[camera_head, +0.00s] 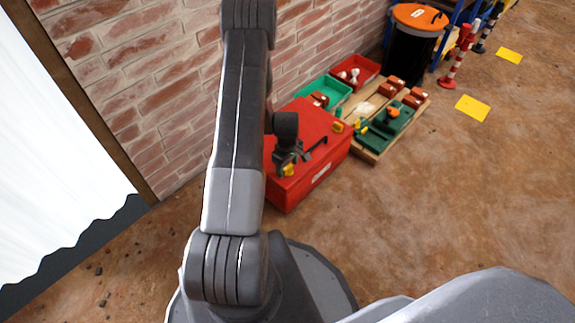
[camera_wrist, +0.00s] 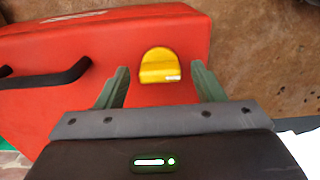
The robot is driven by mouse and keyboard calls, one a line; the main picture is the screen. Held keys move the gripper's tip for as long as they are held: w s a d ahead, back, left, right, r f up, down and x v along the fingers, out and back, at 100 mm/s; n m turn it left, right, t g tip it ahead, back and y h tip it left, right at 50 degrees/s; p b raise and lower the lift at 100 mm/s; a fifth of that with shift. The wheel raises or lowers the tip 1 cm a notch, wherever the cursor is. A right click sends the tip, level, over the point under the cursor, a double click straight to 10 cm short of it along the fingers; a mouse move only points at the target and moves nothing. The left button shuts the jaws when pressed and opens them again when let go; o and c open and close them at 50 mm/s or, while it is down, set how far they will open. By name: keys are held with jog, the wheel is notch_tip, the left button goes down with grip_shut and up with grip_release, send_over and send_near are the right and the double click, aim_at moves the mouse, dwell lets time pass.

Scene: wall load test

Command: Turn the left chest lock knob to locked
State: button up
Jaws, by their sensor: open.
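The red chest (camera_head: 288,190) stands on the floor against the brick wall; its lid also fills much of the wrist view (camera_wrist: 100,45). The left yellow lock knob (camera_head: 287,170) is at the near end of the chest, partly hidden by my gripper (camera_head: 290,157) in the head view. In the wrist view the yellow knob (camera_wrist: 158,62) shows between the tips of my open gripper (camera_wrist: 160,68), with a gap on each side and no visible contact. A second yellow knob (camera_head: 338,126) is at the far end of the lid.
A black handle (camera_head: 318,146) rises from the lid between the knobs. Beyond the chest are a green bin (camera_head: 335,90), a red bin (camera_head: 368,66) and a wooden pallet (camera_head: 372,154) with parts.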

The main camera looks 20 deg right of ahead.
aim_at(287, 167)
notch_tip(287, 167, up, 14)
jog(key=p, duration=0.4)
jog(key=shift+f, duration=0.2)
notch_tip(287, 167, down, 14)
jog(key=b, duration=0.4)
jog(key=shift+r, duration=0.15)
jog(key=shift+r, duration=0.1)
